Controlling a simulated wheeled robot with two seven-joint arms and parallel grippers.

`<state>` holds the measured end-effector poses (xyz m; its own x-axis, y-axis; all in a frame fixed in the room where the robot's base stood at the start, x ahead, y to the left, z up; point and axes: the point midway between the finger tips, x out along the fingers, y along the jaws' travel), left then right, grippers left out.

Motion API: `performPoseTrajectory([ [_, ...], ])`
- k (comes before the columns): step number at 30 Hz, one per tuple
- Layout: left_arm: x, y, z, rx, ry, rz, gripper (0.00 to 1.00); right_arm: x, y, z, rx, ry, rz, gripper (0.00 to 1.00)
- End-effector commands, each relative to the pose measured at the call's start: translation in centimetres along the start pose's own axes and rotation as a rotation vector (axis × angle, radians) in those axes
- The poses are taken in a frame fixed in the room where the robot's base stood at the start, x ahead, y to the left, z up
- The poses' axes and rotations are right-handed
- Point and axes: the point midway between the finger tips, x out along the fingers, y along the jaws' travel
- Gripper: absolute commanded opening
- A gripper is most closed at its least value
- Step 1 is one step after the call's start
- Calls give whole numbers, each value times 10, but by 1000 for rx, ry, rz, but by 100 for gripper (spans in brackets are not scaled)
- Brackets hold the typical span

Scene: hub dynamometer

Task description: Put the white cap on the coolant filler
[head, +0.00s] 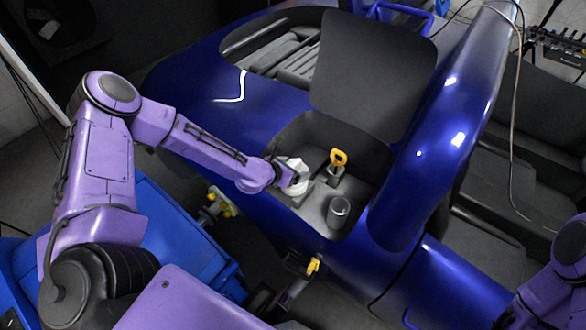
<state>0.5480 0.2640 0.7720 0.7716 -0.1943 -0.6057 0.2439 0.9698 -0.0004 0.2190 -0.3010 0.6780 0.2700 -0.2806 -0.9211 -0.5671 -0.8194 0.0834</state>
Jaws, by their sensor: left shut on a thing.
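The white cap (296,163) is in the head view, in the open bay of the blue vehicle. My left gripper (298,180) reaches in from the left and is shut on the cap, partly covering it. I cannot tell whether the cap touches anything below it. A grey round neck (338,210) stands in the bay to the lower right of the cap. It may be the coolant filler, but no label is readable. My right gripper is out of the picture; only part of that arm shows at the lower right.
A dark raised panel (372,75) rises behind the bay. The blue bodywork (225,135) borders the bay. A yellow-ended part (313,266) sticks out below. A blue cart (165,215) stands at the left.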

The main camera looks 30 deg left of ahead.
Motion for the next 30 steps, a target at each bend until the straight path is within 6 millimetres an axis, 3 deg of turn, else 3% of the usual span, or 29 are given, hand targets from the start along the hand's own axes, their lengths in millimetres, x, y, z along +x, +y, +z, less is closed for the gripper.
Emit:
performPoseTrajectory([
  [22, 6, 0, -9, -1, 1, 0, 47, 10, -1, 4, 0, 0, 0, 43],
  [23, 6, 0, -8, -1, 0, 0, 89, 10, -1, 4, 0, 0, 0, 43],
  [24, 6, 0, -8, 0, 1, 0, 94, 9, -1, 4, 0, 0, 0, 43],
  [30, 6, 0, -8, 0, 1, 0, 94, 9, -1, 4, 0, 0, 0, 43],
])
